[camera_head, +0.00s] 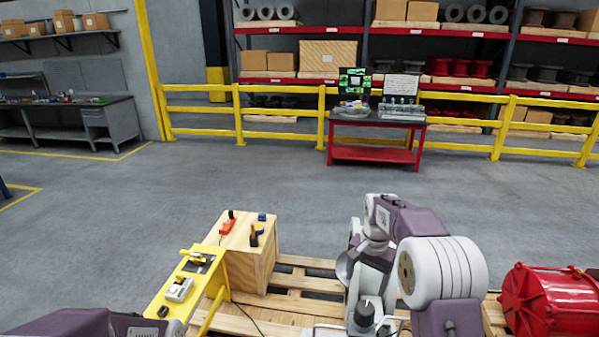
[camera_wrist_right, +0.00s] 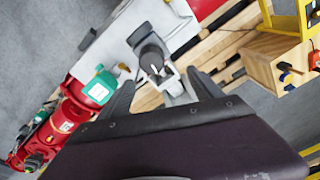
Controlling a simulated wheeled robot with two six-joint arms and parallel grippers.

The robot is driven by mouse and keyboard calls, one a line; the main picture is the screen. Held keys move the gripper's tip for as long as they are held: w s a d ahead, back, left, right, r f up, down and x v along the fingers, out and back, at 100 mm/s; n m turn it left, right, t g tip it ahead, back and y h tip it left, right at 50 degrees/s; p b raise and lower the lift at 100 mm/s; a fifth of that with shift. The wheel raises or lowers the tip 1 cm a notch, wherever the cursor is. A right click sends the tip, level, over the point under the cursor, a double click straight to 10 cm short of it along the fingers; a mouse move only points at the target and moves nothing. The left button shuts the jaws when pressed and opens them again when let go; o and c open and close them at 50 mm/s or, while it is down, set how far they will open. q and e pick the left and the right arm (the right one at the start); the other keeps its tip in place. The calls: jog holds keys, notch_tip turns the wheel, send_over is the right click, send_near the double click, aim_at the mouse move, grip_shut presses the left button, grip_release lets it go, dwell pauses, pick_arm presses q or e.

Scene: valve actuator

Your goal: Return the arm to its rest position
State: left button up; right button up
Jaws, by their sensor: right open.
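My right arm (camera_head: 420,222) stands over the pallet in the head view, right of centre. Its fingers cannot be made out there. In the right wrist view my right gripper (camera_wrist_right: 161,80) is open, its two dark fingers apart with nothing held. A black knob (camera_wrist_right: 151,58) on a grey bracket shows beyond the gap between the fingers; the distance to it cannot be told. My left gripper is not in view; only a purple arm part shows at the lower left.
A wooden box (camera_head: 262,265) with small tools and a yellow stand (camera_head: 165,297) with switches are left of the arm. A red drum-shaped body (camera_head: 553,302) is at the right. In the wrist view, red machinery (camera_wrist_right: 70,115) with green caps lies left.

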jog(key=s+a+f+n+b, duration=0.1)
jog(key=s+f+n, duration=0.3)
jog(key=s, duration=0.7)
jog(key=s+a+f+n+b, duration=0.1)
jog(key=s+a+f+n, duration=0.2)
jog(key=s, duration=0.8)
notch_tip(320, 180, down, 2)
jog(key=shift+s+a+n+b, duration=0.2)
jog(key=shift+a+n+b, duration=0.2)
jog(key=shift+a, duration=0.25)
